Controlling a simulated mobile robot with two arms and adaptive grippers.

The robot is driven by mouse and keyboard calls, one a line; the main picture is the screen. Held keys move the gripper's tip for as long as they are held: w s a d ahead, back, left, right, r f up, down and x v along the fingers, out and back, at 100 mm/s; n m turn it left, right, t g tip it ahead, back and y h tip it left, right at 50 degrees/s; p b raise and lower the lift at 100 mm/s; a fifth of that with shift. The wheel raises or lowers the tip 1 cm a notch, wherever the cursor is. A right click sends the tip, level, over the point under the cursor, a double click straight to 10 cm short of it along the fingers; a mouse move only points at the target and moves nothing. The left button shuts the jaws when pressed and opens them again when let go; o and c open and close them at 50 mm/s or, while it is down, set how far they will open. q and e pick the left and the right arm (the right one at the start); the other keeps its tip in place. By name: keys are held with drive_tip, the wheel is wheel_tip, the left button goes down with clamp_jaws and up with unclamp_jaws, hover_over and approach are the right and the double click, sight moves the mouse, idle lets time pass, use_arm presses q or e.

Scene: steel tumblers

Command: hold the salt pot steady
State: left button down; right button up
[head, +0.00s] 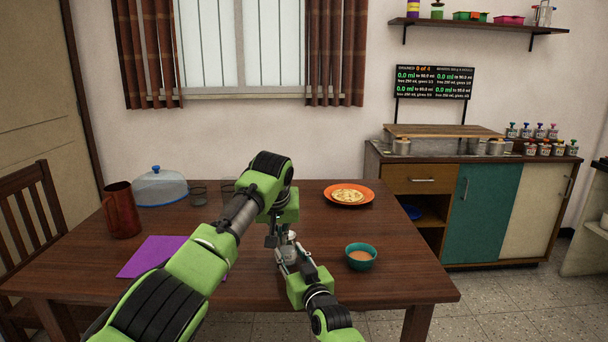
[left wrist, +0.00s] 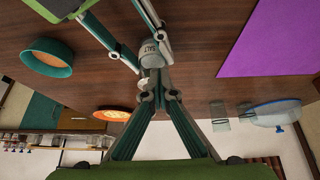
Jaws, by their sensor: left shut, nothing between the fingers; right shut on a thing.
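The salt pot (head: 290,238) is a small grey pot, partly hidden by my grippers in the head view. In the left wrist view the salt pot (left wrist: 152,54) shows its SALT lettering and appears upside down, as the whole scene does there. My right gripper (head: 286,260) reaches in from the front and is shut on the pot; its fingers also show in the left wrist view (left wrist: 134,40). My left gripper (left wrist: 157,84) is shut and empty, its fingertips close by the pot's top. I cannot tell whether they touch it.
On the wooden table (head: 390,270) a teal bowl (head: 361,257) stands right of the grippers. An orange plate (head: 348,193) with food lies behind. A purple mat (head: 160,256), brown jug (head: 121,210), glass dome (head: 160,188) and clear tumblers (head: 199,193) are left. The right end is clear.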

use_arm(q)
drive_tip(key=shift+d, duration=0.2)
drive_tip(key=shift+d+f, duration=0.1)
drive_tip(key=shift+d, duration=0.9)
idle(0.4)
drive_tip(key=shift+s+d, duration=0.1)
drive_tip(key=shift+s, duration=0.2)
wheel_tip(320, 180, up, 6)
idle(0.4)
